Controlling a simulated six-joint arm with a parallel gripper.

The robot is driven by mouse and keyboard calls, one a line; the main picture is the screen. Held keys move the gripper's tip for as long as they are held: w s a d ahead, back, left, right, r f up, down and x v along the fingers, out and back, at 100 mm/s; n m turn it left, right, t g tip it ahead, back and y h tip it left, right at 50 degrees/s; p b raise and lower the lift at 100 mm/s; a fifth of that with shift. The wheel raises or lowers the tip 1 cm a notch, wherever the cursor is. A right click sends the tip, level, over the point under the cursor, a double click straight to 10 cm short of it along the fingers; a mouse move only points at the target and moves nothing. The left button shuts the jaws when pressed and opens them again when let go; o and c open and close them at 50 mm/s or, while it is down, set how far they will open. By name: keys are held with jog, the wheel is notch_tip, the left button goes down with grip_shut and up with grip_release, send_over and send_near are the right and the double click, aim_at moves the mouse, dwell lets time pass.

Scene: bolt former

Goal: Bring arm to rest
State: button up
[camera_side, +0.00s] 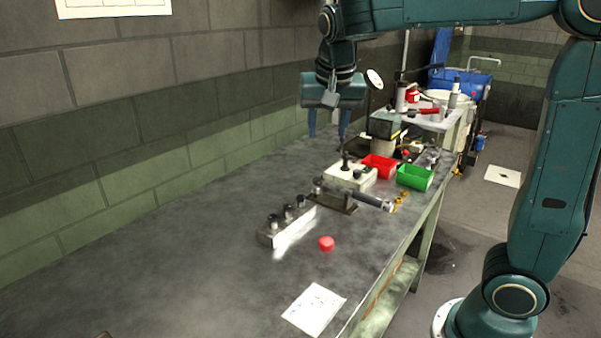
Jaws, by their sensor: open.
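My gripper (327,124) hangs at the upper middle of the side view, pointing down above the far part of the workbench (170,265). Its two blue fingers are apart, with nothing seen between them. It is above and a little left of a pale block with a dark upright post (348,177). I cannot tell the exact height of the fingertips over the bench. My teal arm reaches across the top of the picture from the right.
A metal block with several dark knobs (288,226) stands mid-bench, beside a clamp-like tool with a dark handle (372,202). A red bin (380,167), a green bin (415,177), a red button (326,243) and a paper sheet (314,309) are nearby. The near left bench is mostly clear.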

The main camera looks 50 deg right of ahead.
jog(key=s+a+f+n+t+y, duration=0.1)
jog(key=s+a+n, duration=0.1)
jog(key=s, duration=0.4)
jog(key=s+a+f+n+t+y, duration=0.1)
jog(key=s+a+f+n, duration=0.1)
jog(key=s+n, duration=0.2)
jog(key=s+a+f+n+y, duration=0.1)
jog(key=s+a+f+n, duration=0.1)
jog(key=s, duration=0.7)
jog(key=shift+s+f+n+t, duration=0.3)
jog(key=shift+n+t, duration=0.1)
jog(key=shift+n, duration=0.5)
jog(key=shift+w+a+r, duration=0.1)
